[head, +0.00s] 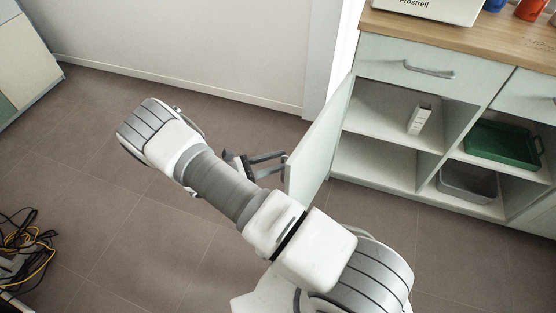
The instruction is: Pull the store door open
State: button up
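The store door (318,150) is a pale panel on the left side of the low cabinet. It stands swung out from the cabinet front, so the shelves behind it show. My gripper (281,163) is at the door's outer face, near its free edge, with dark fingers reaching right toward the panel. My arm partly covers the gripper. The door's handle cannot be made out clearly, and whether the fingers are closed on it cannot be told.
The cabinet's open shelves hold a small white box (420,115), a green tray (502,144) and a grey bin (467,185). A closed drawer (408,66) is above. Tangled cables (32,247) lie at the lower left. The floor left of the door is clear.

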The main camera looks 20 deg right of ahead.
jog(key=shift+a, duration=0.25)
jog(key=a+p, duration=0.1)
jog(key=a, duration=1.6)
jog(key=shift+s+p, duration=0.2)
jog(key=shift+p, duration=0.1)
jog(key=d+r+m+g+y, duration=0.1)
jog(key=d+r+m+y, duration=0.25)
jog(key=r, duration=0.45)
jog(key=s+d+r+m+g+y, duration=0.1)
jog(key=d+r+m+y, duration=0.1)
jog(key=r+y, duration=0.35)
jog(key=d+r+m+g+y, duration=0.1)
jog(key=d+r+m+y, duration=0.15)
jog(key=r, duration=0.65)
jog(key=s+d+r+m+t+y, duration=0.35)
jog(key=s+r+m, duration=0.2)
jog(key=s, duration=0.25)
jog(key=s+d+r+m+t+y, duration=0.3)
jog(key=s+r+m+t, duration=0.1)
jog(key=s+r, duration=0.35)
notch_tip(320, 180, up, 22)
jog(key=s+p, duration=0.1)
jog(key=p, duration=2.1)
jog(key=shift+a+r+m+t+p, duration=0.2)
jog(key=shift+r+m+t+p, duration=0.05)
jog(key=shift+m+t+p, duration=0.1)
